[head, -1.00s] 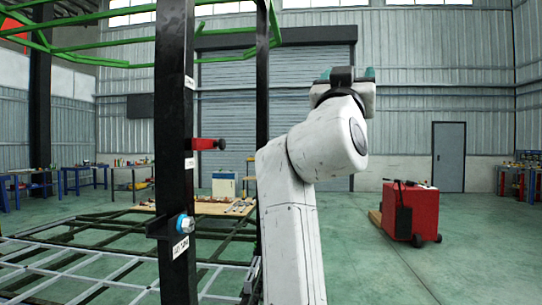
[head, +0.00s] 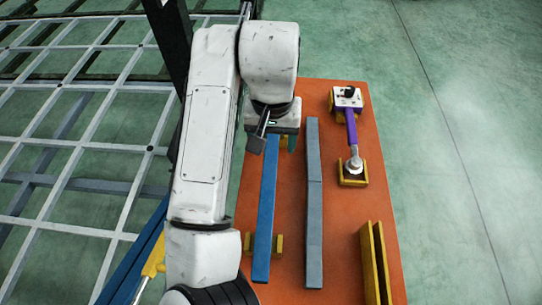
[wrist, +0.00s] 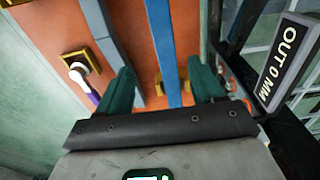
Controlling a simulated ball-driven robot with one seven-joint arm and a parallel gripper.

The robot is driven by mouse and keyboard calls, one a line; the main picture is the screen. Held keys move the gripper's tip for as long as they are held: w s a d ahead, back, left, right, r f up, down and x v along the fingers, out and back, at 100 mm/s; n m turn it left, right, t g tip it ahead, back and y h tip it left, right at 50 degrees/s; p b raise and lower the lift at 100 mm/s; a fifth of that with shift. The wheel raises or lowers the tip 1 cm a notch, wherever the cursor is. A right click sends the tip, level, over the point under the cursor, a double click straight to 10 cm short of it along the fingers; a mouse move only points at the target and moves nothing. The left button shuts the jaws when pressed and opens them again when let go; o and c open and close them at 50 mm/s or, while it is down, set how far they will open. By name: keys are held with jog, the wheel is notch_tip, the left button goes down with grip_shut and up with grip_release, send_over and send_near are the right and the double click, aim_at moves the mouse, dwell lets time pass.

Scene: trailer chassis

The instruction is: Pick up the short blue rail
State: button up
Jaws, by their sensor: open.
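The short blue rail (head: 264,220) lies lengthwise on the orange table (head: 335,255), left of a grey-blue rail (head: 314,205). Small yellow brackets (head: 279,245) flank its near part. Its far end is hidden under my gripper. My gripper (head: 278,143) is open and empty above that far part, fingers down. In the wrist view the blue rail (wrist: 161,35) runs into the gap between the two teal fingers of my gripper (wrist: 163,88). I cannot tell the height of the fingers above the rail.
A purple-handled tool (head: 351,128) rests in yellow holders on the table's right. A yellow slotted stand (head: 372,262) is at the near right. A metal grid frame (head: 75,140) and black post (head: 168,35) stand left. Green floor to the right is clear.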

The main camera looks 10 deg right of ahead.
send_over(269, 174)
jog(key=f, duration=0.2)
jog(key=f+b, duration=0.1)
jog(key=f, duration=0.2)
jog(key=shift+w+d+f, duration=0.15)
jog(key=shift+d+f, duration=0.05)
jog(key=shift+s+a+f+p, duration=0.1)
jog(key=shift+s+f+p, duration=0.1)
jog(key=shift+f, duration=1.3)
jog(key=shift+s+a+f+p, duration=0.1)
jog(key=shift+f+p, duration=0.05)
jog(key=shift+f, duration=1.35)
grip_shut()
jog(key=shift+w+r, duration=0.1)
